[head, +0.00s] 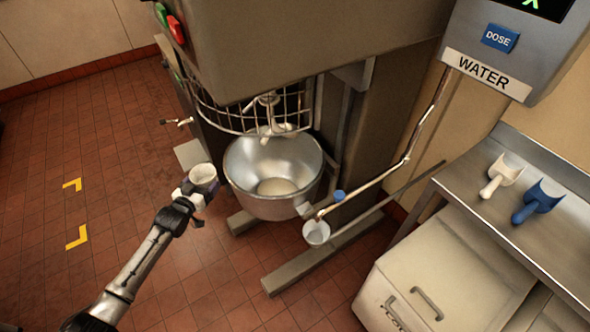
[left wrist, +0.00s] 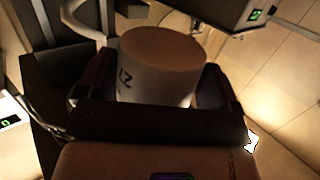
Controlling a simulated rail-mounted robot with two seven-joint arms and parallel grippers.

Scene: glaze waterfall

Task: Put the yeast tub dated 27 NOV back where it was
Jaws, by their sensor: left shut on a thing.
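My left gripper (head: 192,193) is shut on a small white tub (head: 203,176) and holds it in the air at the left side of the mixer bowl. The tub also shows in the left wrist view (left wrist: 158,68), between the dark fingers, with a tan-brown round face towards the camera and part of a dark marking on its white side. The full date on it cannot be read. My right gripper is not in view.
A steel mixer bowl (head: 246,190) stands under the mixer (head: 300,40) with some pale content. A white scoop (head: 501,176) and a blue scoop (head: 538,200) lie on the steel counter. The floor at left is clear.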

